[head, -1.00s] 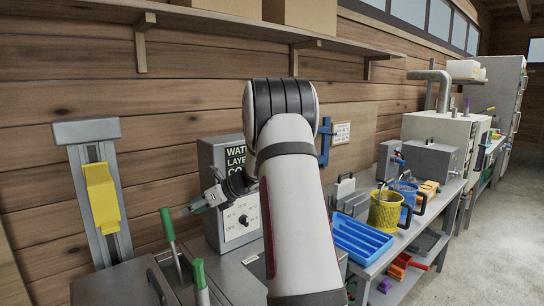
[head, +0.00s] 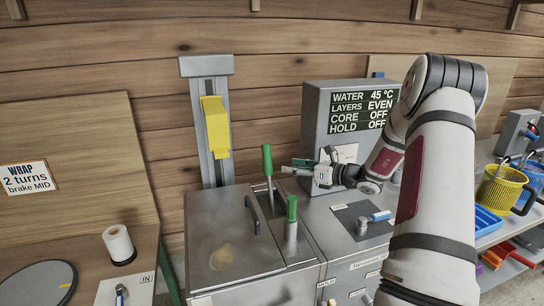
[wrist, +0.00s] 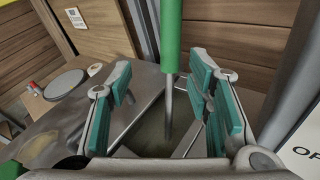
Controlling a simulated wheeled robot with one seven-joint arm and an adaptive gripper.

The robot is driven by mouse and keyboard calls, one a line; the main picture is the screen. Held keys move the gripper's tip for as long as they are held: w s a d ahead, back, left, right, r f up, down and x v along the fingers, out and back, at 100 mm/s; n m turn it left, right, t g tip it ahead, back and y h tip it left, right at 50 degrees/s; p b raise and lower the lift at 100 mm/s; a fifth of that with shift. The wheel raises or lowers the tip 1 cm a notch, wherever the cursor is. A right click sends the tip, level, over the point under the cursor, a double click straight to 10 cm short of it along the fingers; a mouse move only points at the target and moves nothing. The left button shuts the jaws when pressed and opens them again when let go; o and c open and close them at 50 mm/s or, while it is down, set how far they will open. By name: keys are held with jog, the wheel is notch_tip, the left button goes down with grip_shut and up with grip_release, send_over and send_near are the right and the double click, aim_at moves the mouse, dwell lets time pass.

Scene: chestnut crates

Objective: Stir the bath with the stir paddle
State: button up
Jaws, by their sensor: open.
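A green-handled tool (head: 267,160) with a thin metal shaft stands upright in the narrow opening of a steel tank (head: 235,245). In the wrist view the same green handle (wrist: 171,38) rises ahead of my fingers, and its shaft goes down into the dark bath (wrist: 155,135). Its lower end is hidden. A second, shorter green-handled tool (head: 291,208) stands nearer the front; I cannot tell for certain which is the stir paddle. My gripper (head: 289,167) is open and empty, just right of the first handle. In the wrist view its teal-padded fingers (wrist: 160,85) are spread either side of the handle.
A grey control box (head: 322,125) reading water 45 °C stands behind my gripper. A yellow block (head: 216,127) sits on an upright metal rail behind the tank. The tank's lid handle (head: 252,215) sticks up close left.

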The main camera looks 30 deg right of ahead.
aim_at(267, 159)
jog(key=w+a+t, duration=0.1)
jog(key=w, duration=0.3)
jog(key=w+a, duration=0.1)
jog(key=w, duration=0.2)
jog(key=w+a+f+t+h, duration=0.1)
jog(key=w, duration=0.3)
jog(key=shift+w+m+t, duration=0.3)
jog(key=shift+w+m, duration=0.05)
jog(key=shift+m, duration=0.05)
grip_shut()
